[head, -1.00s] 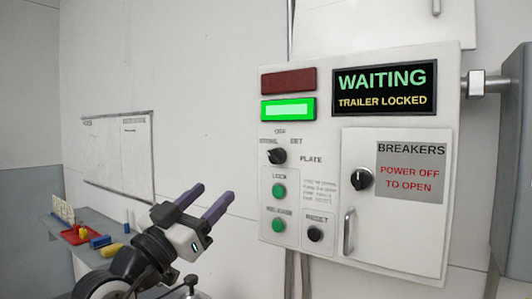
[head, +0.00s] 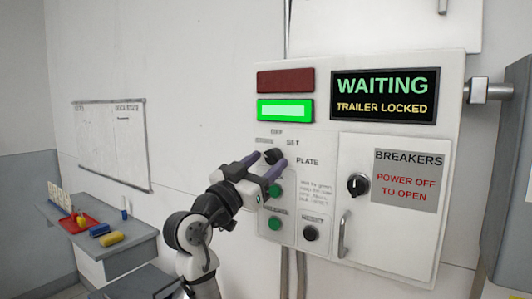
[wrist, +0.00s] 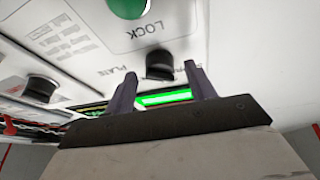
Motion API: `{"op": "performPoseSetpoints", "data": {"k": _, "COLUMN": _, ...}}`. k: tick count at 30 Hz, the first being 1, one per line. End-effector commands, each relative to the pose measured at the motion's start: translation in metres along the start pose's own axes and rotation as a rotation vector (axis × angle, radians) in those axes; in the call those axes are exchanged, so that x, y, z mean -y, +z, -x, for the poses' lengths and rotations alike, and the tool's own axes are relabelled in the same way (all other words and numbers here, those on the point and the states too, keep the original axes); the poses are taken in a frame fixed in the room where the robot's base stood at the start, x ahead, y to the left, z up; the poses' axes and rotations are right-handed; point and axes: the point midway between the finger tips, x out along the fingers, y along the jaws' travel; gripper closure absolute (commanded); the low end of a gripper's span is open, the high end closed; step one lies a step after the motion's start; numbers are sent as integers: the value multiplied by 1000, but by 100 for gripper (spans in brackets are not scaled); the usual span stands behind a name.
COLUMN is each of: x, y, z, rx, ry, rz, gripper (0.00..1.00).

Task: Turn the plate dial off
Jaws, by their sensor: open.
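The plate dial (head: 273,155) is a small black knob on the white control panel, under the OFF label and left of the PLATE label. In the wrist view the dial (wrist: 160,62) shows upside down, close ahead between the fingertips. I cannot tell for sure where its pointer stands. My gripper (head: 269,158) is open, with one purple finger on each side of the dial. In the wrist view my gripper (wrist: 160,74) shows no clear contact with the knob.
Below the dial are the green lock button (head: 276,190), another green button (head: 274,224) and the black reset knob (head: 310,233). To the right are a breaker dial (head: 358,186) and door handle (head: 345,235). A lit green lamp (head: 285,110) sits above. A cluttered grey bench (head: 130,255) stands left.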

Motion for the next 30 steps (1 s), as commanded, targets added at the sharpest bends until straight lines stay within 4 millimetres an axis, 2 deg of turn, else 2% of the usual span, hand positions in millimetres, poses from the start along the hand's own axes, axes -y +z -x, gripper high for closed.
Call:
{"op": "performPoseSetpoints", "data": {"k": 3, "x": 0, "y": 0, "z": -8, "rx": 0, "ry": 0, "rz": 0, "gripper": 45}}
{"op": "performPoseSetpoints", "data": {"k": 12, "x": 0, "y": 0, "z": -9, "rx": -1, "ry": -1, "rz": -1, "gripper": 45}}
{"op": "performPoseSetpoints", "data": {"k": 22, "x": 0, "y": 0, "z": -8, "rx": -1, "ry": -1, "rz": -1, "gripper": 88}}
{"op": "performPoseSetpoints", "data": {"k": 30, "x": 1, "y": 2, "z": -7, "rx": 1, "ry": 8, "rz": -26, "gripper": 89}}
